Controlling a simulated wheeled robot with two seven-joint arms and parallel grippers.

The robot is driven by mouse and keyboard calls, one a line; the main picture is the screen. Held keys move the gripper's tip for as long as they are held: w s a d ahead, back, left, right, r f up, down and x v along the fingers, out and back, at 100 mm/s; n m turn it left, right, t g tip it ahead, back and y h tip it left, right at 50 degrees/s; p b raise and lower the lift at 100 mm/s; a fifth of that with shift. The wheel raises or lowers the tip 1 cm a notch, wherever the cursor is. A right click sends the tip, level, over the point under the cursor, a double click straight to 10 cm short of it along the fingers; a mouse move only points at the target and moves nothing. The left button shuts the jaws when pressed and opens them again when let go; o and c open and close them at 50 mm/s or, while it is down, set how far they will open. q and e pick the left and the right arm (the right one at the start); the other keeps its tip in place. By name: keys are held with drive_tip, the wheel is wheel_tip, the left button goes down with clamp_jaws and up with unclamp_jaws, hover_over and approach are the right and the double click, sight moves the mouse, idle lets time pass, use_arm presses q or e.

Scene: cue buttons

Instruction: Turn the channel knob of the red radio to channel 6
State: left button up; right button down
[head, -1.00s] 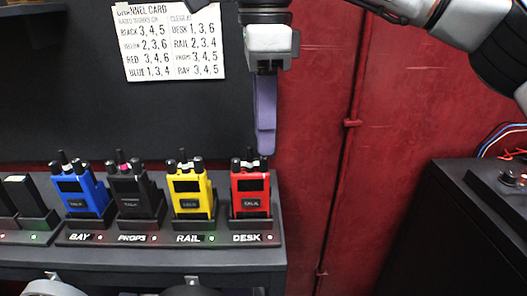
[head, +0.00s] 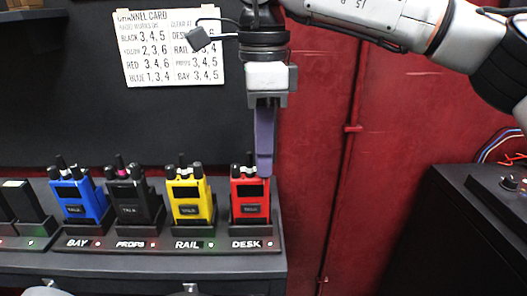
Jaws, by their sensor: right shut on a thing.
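The red radio (head: 250,196) stands upright in the DESK slot of the charging rack, at the right end of the row. It has a dark screen and a talk label. A dark antenna (head: 251,163) and a short knob (head: 236,170) show on its top at the left and middle. My right gripper (head: 264,172) points straight down at the top right of the red radio. Its purple fingers are shut on the channel knob there, which they hide. The number the knob points to cannot be read. My left gripper is not in view.
Yellow (head: 190,199), black (head: 133,201) and blue (head: 78,198) radios stand left of the red one. A channel card (head: 170,48) hangs on the wall; its RED line reads 3, 4, 6. A dark cabinet (head: 465,230) stands at right.

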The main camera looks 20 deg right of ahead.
drive_tip(key=m, duration=0.2)
drive_tip(key=shift+m+p, duration=0.35)
drive_tip(key=shift+m, duration=0.75)
drive_tip(key=c, duration=1.8)
unclamp_jaws()
drive_tip(key=shift+o, duration=0.2)
drive_tip(key=shift+r, duration=0.1)
